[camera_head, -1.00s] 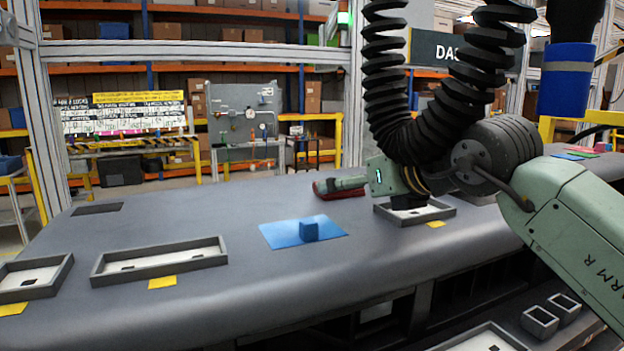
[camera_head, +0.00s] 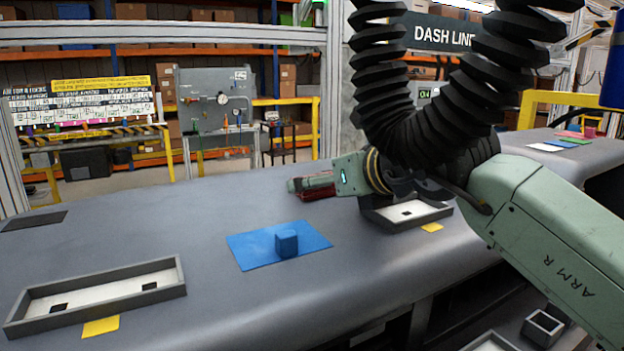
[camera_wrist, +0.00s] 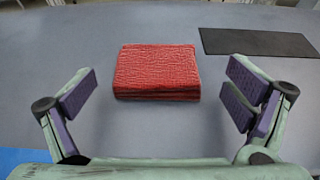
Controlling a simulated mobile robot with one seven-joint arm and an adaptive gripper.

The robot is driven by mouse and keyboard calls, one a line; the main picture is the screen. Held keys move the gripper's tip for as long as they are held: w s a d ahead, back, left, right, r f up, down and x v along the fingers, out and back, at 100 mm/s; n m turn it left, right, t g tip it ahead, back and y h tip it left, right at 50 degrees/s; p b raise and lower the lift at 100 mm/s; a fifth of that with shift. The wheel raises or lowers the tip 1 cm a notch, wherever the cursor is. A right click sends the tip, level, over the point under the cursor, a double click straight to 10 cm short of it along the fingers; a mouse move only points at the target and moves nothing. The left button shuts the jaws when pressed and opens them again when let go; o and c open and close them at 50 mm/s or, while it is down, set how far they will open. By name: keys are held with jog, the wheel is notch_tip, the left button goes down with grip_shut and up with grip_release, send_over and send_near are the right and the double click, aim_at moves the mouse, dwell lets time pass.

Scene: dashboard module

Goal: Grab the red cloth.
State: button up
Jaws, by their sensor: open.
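The red cloth (camera_wrist: 156,72) is a folded, textured stack lying flat on the grey dashboard surface. In the wrist view it sits ahead of my gripper (camera_wrist: 158,103), roughly centred between the two open fingers and apart from both. In the head view only part of the red cloth (camera_head: 317,192) shows, because my gripper (camera_head: 305,186) covers much of it. My gripper is low over the surface and points to the left there.
Grey frames (camera_head: 172,270) (camera_head: 383,222) and yellow squares (camera_head: 101,327) are near the front edge. A dark panel (camera_wrist: 257,42) lies beyond the cloth. The surface between is clear.

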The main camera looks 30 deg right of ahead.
jog(key=shift+w+f, duration=0.2)
jog(key=shift+w, duration=0.3)
jog(key=shift+s+a+r, duration=0.1)
jog(key=shift+s+r, duration=0.05)
jog(key=shift+s, duration=0.15)
jog(key=shift+c, duration=0.3)
jog(key=c, duration=1.1)
